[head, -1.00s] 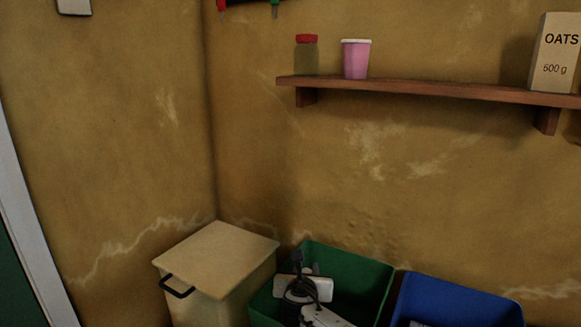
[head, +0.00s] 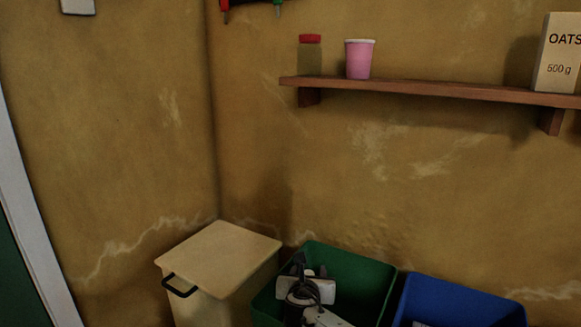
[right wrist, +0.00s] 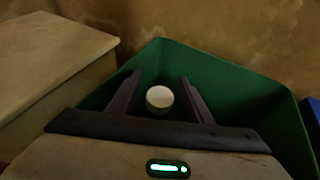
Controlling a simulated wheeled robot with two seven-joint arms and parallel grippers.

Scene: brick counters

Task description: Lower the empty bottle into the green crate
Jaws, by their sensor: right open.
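The green crate (head: 350,265) stands on the floor against the wall, and its rim and walls also show in the right wrist view (right wrist: 225,75). My right gripper (head: 310,268) is over and inside the crate's opening. In the right wrist view its two dark fingers (right wrist: 160,76) are spread apart. A round white top (right wrist: 159,98), apparently the bottle seen from its end, shows between the fingers with a gap on each side. The rest of the bottle is hidden, and I cannot tell whether it stands on the crate's floor. My left gripper is not in view.
A cream lidded bin (head: 220,245) with a black handle is close left of the crate. A blue crate (head: 460,300) is close on the right. A wall shelf (head: 420,88) above holds a red-lidded jar (head: 310,58), a pink cup (head: 359,60) and an oats box (head: 556,55).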

